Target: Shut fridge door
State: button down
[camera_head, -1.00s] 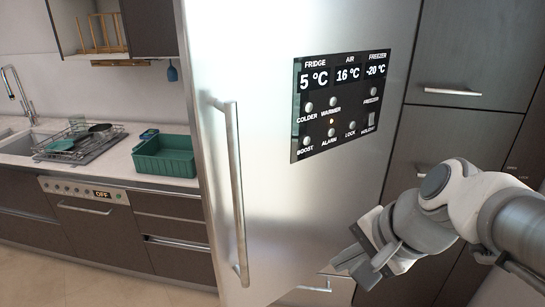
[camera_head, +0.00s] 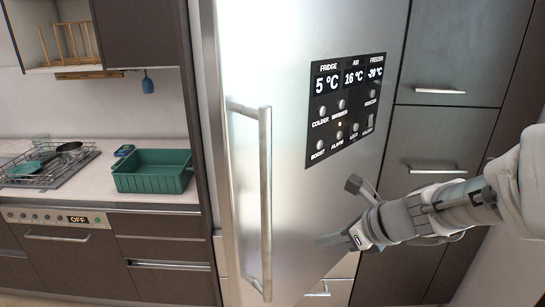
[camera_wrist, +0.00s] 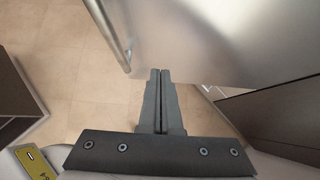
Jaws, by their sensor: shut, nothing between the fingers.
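The fridge door (camera_head: 290,190) is a tall brushed-steel panel with a dark display and a long vertical handle (camera_head: 265,200) on its left side. It stands ajar, angled out from the cabinets. In the wrist view the door (camera_wrist: 215,40) fills the upper right, with part of the handle (camera_wrist: 110,30) at its left. My gripper (camera_head: 325,240) is in front of the lower door, right of the handle. In the wrist view its fingers (camera_wrist: 160,75) are together and empty, with the tips at the door's lower edge. I cannot tell whether they touch the door.
Dark cabinets with drawers (camera_head: 440,135) stand to the right. Tiled floor (camera_wrist: 60,50) is clear left of the door.

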aim_at(279, 238)
jog(key=x, duration=0.4)
jog(key=r+b+x, duration=0.1)
jog(key=x, duration=0.3)
jog(key=w+a+b+x, duration=0.1)
jog(key=x, duration=0.3)
jog(key=shift+r, duration=0.2)
jog(key=shift+w+a, duration=0.35)
jog(key=shift+w, duration=0.1)
